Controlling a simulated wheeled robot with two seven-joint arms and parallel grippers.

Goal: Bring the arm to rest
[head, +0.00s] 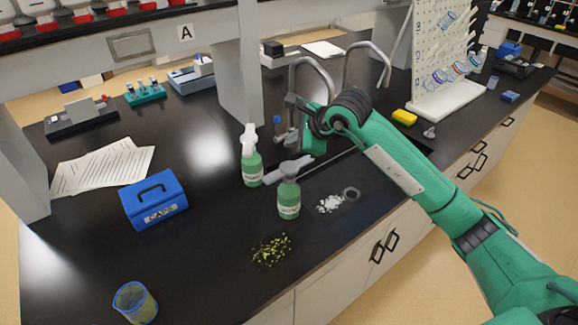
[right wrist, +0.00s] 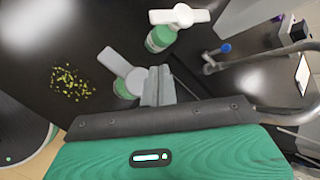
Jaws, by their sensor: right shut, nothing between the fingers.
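My right arm reaches in from the right over the black bench (head: 215,255). Its gripper (head: 285,140) is above the bench by the sink taps, partly hidden by its own wrist. In the right wrist view the two grey fingers (right wrist: 158,86) are together with nothing between them. Two green spray bottles stand upright near it: one with a white head (head: 252,168) and one with a grey head (head: 289,199). Both show in the right wrist view, the white-headed one (right wrist: 160,40) farther off and the grey-headed one (right wrist: 127,85) beside the fingers. My left gripper is not in view.
Two curved metal taps (head: 366,47) rise behind my wrist. A white peg rack (head: 440,60) stands right of them. A blue caps box (head: 155,200), papers (head: 102,166), a blue-rimmed cup (head: 135,302) and yellow-green bits (head: 271,250) lie left and front. Bare bench lies between.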

